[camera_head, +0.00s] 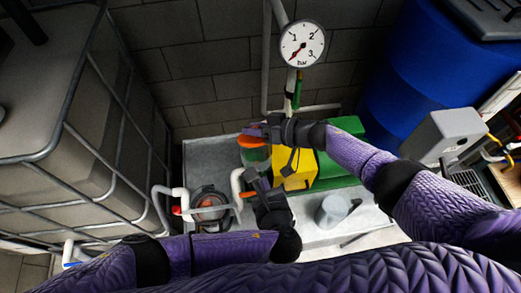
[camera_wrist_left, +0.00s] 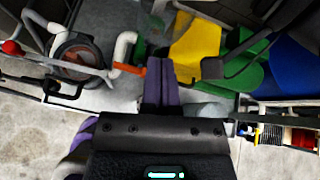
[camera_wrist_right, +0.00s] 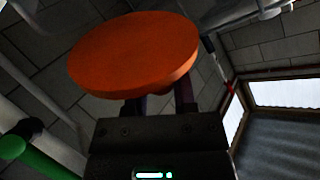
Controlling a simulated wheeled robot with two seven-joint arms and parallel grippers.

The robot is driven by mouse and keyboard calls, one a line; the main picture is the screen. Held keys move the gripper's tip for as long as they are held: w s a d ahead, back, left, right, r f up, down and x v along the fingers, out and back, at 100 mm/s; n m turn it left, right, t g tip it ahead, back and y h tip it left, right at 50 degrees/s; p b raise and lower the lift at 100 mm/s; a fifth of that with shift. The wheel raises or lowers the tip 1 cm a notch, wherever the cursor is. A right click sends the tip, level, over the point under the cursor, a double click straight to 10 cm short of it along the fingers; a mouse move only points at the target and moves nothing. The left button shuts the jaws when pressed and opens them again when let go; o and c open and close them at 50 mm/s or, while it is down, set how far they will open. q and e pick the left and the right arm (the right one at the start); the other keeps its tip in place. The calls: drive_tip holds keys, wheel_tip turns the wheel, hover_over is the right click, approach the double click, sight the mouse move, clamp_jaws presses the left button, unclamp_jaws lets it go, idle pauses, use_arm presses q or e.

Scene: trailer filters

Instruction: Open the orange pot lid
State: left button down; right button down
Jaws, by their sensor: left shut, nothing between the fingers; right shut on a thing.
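The orange pot lid (camera_head: 252,141) shows in the head view above a green see-through pot (camera_head: 256,157). My right gripper (camera_head: 257,131) is at the lid and shut on it. In the right wrist view the round lid (camera_wrist_right: 135,50) fills the space just beyond the fingers (camera_wrist_right: 160,103), which partly pass behind its rim. I cannot tell whether the lid touches the pot. My left gripper (camera_head: 252,180) is shut and empty, below and in front of the pot. Its closed purple fingers (camera_wrist_left: 160,82) show in the left wrist view.
A yellow block (camera_head: 292,165) and green housing (camera_head: 345,130) stand right of the pot. A round pump-like part (camera_head: 208,203) with white pipes is at the left. A pressure gauge (camera_head: 302,43) hangs above. A caged tank (camera_head: 60,110) and blue barrel (camera_head: 420,65) flank the space.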

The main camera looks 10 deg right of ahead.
use_arm(q)
drive_tip(key=w+m, duration=0.1)
drive_tip(key=w, duration=0.2)
drive_tip(key=w+t, duration=0.1)
drive_tip(key=w, duration=0.2)
drive_tip(key=w+f+m, duration=0.1)
drive_tip(key=w, duration=0.1)
drive_tip(key=shift+w+d+m+t+h, duration=0.3)
drive_tip(key=shift+w+t, duration=0.1)
drive_tip(key=shift+w+r+g, duration=0.3)
drive_tip(key=shift+w+r, duration=0.15)
drive_tip(key=shift+r, duration=0.3)
